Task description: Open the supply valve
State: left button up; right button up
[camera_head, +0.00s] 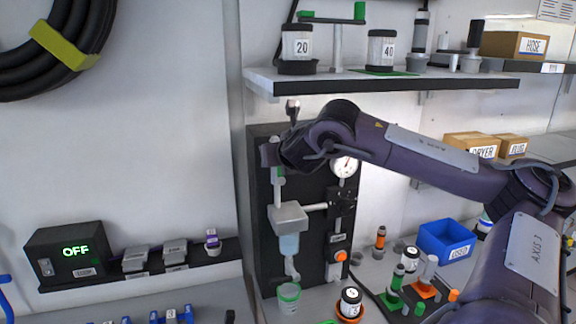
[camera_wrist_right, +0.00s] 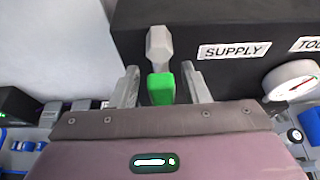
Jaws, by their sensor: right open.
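The supply valve's green handle (camera_wrist_right: 161,88) shows in the right wrist view, with a grey faceted lever or stem (camera_wrist_right: 159,45) beyond it. A SUPPLY label (camera_wrist_right: 234,50) is on the black panel to its right. My right gripper (camera_wrist_right: 160,72) is open, with one finger on each side of the green handle. Gaps show on both sides, so the fingers do not appear to press on it. In the head view my right gripper (camera_head: 272,153) is at the top of the black panel (camera_head: 262,200) and hides most of the valve. My left gripper is not in view.
A round gauge (camera_head: 345,166) sits right of the gripper, under my right forearm. A shelf (camera_head: 400,82) with labelled canisters is just above the arm. A clear vessel (camera_head: 289,244) hangs below.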

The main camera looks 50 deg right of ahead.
jog(key=s+a+r+b, duration=0.1)
jog(key=s+a+b, duration=0.6)
jog(key=s, duration=0.6)
jog(key=shift+s+a+r+b, duration=0.25)
jog(key=shift+s+a+b, duration=0.1)
jog(key=shift+a, duration=0.35)
jog(key=shift+w, duration=0.1)
